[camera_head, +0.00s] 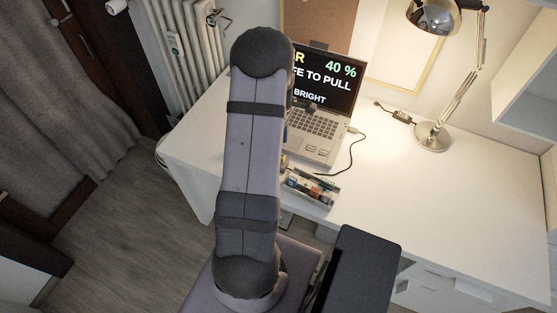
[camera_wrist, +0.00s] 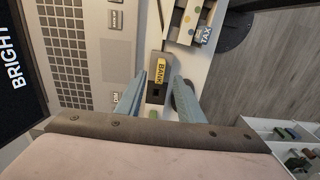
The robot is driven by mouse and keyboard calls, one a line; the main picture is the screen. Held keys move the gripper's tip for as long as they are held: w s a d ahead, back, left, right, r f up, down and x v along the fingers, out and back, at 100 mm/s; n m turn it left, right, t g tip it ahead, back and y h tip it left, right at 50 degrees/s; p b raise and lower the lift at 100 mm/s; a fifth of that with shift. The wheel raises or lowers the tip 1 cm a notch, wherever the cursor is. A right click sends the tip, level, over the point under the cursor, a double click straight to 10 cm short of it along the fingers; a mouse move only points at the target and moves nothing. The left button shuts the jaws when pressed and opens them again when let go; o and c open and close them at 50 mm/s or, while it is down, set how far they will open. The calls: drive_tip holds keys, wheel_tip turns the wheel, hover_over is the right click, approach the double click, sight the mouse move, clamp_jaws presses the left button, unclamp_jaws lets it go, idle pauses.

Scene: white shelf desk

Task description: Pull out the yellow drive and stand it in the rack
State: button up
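A dark drive with a yellow label reading "BANK" (camera_wrist: 158,70) lies beside the laptop's edge in the wrist view. Whether it is plugged into the laptop cannot be told. My gripper (camera_wrist: 160,80) is open, with one blue-grey finger on each side of this drive; no firm contact shows. A rack (camera_wrist: 258,128) with small coloured items in it shows at the lower right of the wrist view. In the head view a tray of small items (camera_head: 311,187) stands at the desk's front edge. My arm hides the gripper and the drive there.
The open laptop (camera_head: 314,138) shows "40 %", "FE TO PULL" and "BRIGHT" on its screen. A black cable (camera_head: 351,152) runs from its right side. A chrome lamp (camera_head: 432,136) stands further right. The right part of the white desk (camera_head: 450,200) is clear.

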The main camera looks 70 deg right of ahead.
drive_tip(key=shift+w+a+f+p, duration=0.1)
drive_tip(key=shift+f+p, duration=0.5)
drive_tip(key=shift+f, duration=0.2)
drive_tip(key=shift+w+f+p, duration=0.15)
drive_tip(key=shift+f+p, duration=0.45)
drive_tip(key=shift+f, duration=1.25)
drive_tip(key=shift+c, duration=0.6)
clamp_jaws()
